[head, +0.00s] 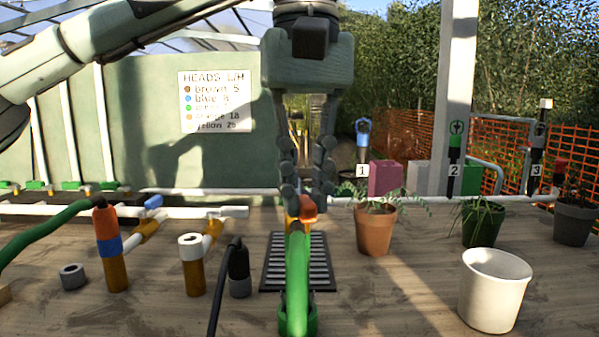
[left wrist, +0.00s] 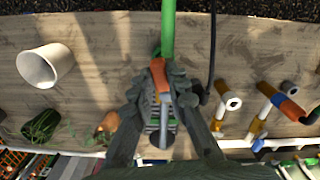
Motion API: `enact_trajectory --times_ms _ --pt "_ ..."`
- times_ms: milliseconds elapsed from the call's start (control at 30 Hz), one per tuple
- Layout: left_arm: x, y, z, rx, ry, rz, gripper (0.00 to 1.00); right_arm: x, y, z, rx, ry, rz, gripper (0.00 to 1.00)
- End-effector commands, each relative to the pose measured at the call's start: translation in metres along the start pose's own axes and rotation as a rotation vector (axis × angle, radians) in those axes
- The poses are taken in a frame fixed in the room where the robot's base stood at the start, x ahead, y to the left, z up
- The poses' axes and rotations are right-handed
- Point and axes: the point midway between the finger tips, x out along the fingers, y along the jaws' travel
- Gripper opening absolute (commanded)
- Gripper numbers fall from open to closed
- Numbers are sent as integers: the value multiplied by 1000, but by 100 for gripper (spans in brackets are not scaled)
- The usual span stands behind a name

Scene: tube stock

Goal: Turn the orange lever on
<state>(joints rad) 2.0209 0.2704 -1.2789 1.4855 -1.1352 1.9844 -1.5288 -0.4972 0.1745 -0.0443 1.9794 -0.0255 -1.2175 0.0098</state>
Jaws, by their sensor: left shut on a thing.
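The orange lever (head: 307,208) is a small orange piece at the far end of a raised green hose (head: 298,275) in the middle of the head view. My left gripper (head: 307,200) reaches down from above with its fingers around it. In the left wrist view, the orange lever (left wrist: 159,76) lies between the closed fingers (left wrist: 163,92), with the hose (left wrist: 168,35) running away at the top. The fingers hide part of the lever and its joint, so its exact turn is hard to tell. My right gripper is not in view.
A black grate (head: 323,262) lies under the hose. Upright pipe stubs (head: 194,270), a black hose (head: 222,285) and a blue lever (head: 153,202) are to the left. Potted plants (head: 375,230) and a white bucket (head: 494,290) are to the right. A white pipe (head: 440,198) runs behind.

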Motion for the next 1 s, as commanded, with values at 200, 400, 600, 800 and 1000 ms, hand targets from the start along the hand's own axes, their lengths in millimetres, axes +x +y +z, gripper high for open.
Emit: enact_trajectory --times_ms 200,400,600,800,1000 --pt "-2 8 0 -200 -3 2 0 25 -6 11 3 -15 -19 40" --pt "-2 14 -2 -391 -2 3 0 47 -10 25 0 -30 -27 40" --pt "-1 20 -6 -582 -1 5 0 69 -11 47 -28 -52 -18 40" --pt "0 25 -10 -773 -1 7 0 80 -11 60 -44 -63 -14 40" --pt "0 30 -16 -960 0 9 0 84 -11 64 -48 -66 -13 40"
